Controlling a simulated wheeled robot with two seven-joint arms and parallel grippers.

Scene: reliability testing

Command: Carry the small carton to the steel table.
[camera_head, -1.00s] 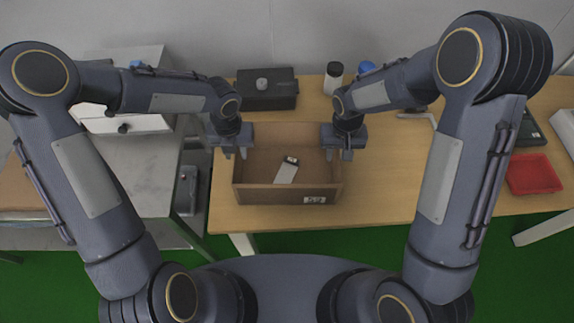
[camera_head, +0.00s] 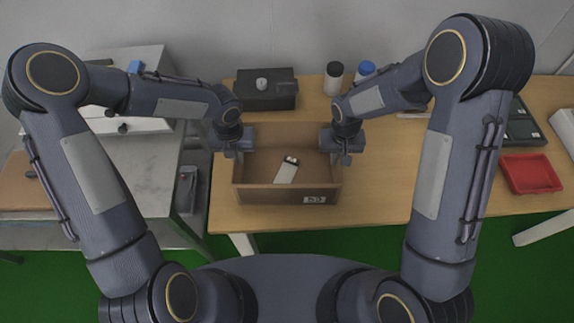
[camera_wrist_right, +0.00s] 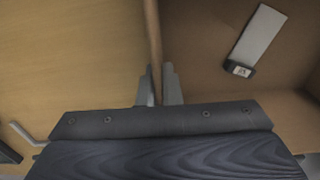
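The small carton (camera_head: 265,196) is an open brown box with a white label on its front wall. It sits upright on the wooden table, near the front edge. A pale device with a dark end (camera_head: 286,172) lies inside it. My left gripper (camera_head: 235,153) is shut on the carton's left wall. My right gripper (camera_head: 346,158) is shut on its right wall. In the right wrist view, the right fingers (camera_wrist_right: 160,88) straddle the wall's rim. The steel table (camera_head: 150,165) is at the left, partly hidden by my left arm.
A black box (camera_head: 267,90) stands behind the carton. A dark bottle with a white label (camera_head: 333,78) and a blue-capped bottle (camera_head: 365,70) are at the back. A red tray (camera_head: 530,174) lies far right. A gap separates the wooden table (camera_head: 385,195) from the steel table.

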